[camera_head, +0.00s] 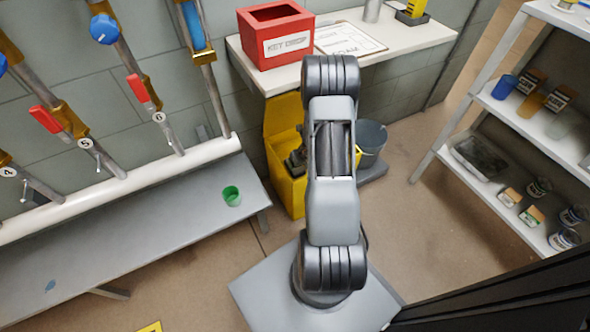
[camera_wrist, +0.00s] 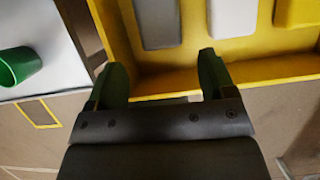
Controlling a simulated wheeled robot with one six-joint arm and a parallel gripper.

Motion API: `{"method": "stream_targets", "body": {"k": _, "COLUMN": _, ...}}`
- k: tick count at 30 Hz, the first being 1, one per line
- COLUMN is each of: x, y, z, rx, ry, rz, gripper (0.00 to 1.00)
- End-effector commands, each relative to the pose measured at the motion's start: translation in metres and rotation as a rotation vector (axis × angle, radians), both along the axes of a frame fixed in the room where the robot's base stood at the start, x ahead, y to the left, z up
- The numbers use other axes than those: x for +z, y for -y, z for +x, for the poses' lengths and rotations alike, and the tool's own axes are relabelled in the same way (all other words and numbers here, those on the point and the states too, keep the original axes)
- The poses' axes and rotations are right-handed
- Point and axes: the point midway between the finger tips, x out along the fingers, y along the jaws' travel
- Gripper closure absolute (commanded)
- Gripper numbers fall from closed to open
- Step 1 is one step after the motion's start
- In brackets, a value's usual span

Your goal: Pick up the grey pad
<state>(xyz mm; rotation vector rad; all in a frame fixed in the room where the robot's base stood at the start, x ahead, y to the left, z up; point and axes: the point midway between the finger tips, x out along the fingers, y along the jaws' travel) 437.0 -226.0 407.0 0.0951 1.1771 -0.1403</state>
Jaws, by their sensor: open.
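In the wrist view, a grey pad (camera_wrist: 158,22) lies in a yellow bin (camera_wrist: 140,84), at the top of the picture. A paler, whitish pad (camera_wrist: 233,17) and a yellow pad (camera_wrist: 297,12) lie to its right. My gripper (camera_wrist: 162,62) is open and empty, its fingertips over the bin's near wall, short of the grey pad in the picture. In the head view, the yellow bin (camera_head: 285,150) stands under the wall shelf. My arm covers much of it, and the pads cannot be made out there.
A green cup (camera_head: 232,196) stands on the grey bench (camera_head: 140,226) left of the bin; it also shows in the wrist view (camera_wrist: 18,66). A bucket (camera_head: 371,138) stands right of the bin. The shelf (camera_head: 400,48) above holds a red box (camera_head: 275,35).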

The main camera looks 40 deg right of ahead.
Motion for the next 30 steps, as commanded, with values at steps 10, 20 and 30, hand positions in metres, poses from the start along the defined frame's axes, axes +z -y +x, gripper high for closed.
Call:
{"method": "stream_targets", "body": {"k": 10, "x": -0.039, "y": 0.002, "z": 0.016, "rx": 0.005, "ry": 0.001, "rz": 0.0, "gripper": 0.23}}
{"method": "stream_targets", "body": {"k": 20, "x": -0.07, "y": 0.002, "z": 0.029, "rx": 0.006, "ry": 0.0, "rz": 0.0, "gripper": 0.23}}
{"method": "stream_targets", "body": {"k": 30, "x": -0.088, "y": 0.004, "z": 0.038, "rx": 0.006, "ry": 0.001, "rz": -0.001, "gripper": 0.23}}
